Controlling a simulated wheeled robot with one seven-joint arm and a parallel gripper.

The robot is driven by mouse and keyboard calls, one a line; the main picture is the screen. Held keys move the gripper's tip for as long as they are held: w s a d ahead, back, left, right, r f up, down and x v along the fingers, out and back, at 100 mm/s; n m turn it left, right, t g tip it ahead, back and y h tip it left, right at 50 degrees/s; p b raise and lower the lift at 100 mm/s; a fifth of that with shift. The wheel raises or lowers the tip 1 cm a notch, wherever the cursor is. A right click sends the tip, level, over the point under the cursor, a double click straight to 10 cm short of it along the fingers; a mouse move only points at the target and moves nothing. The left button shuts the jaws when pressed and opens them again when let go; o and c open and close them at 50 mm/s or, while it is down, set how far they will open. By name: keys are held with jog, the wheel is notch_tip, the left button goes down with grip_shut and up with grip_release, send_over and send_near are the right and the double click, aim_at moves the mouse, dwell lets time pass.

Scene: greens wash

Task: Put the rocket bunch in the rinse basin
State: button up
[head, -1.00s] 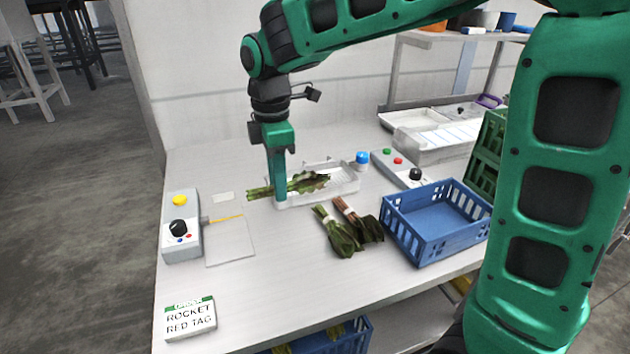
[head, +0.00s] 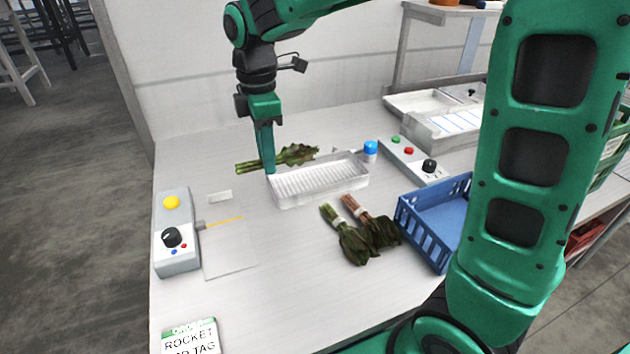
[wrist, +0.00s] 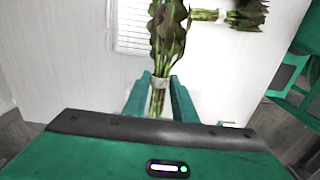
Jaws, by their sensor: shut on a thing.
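My gripper (head: 269,170) is shut on a leafy green bunch (head: 298,155), its stems to the left and leaves to the right in the head view. The held bunch (wrist: 166,35) has a pale band, and its stems run between my fingers (wrist: 160,100) in the wrist view. It shows at the back left edge of a white ribbed tray (head: 320,182); its height above the table is unclear. Two more bunches lie on the table: a green-stemmed one (head: 349,240) and a brown-stemmed one (head: 372,225). I cannot tell which container is the rinse basin.
White basins (head: 440,110) stand at the back right. A blue crate (head: 425,230) is right of the loose bunches. Control boxes stand at left (head: 174,235) and right (head: 415,160), near a blue-capped item (head: 370,150).

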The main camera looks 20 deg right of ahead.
send_over(307, 184)
notch_tip(307, 184, down, 7)
jog(key=shift+w+r, duration=0.1)
jog(key=shift+f, duration=2.1)
jog(key=shift+f, duration=0.1)
jog(key=o, duration=1)
jog(key=shift+o, duration=0.4)
notch_tip(307, 184, up, 12)
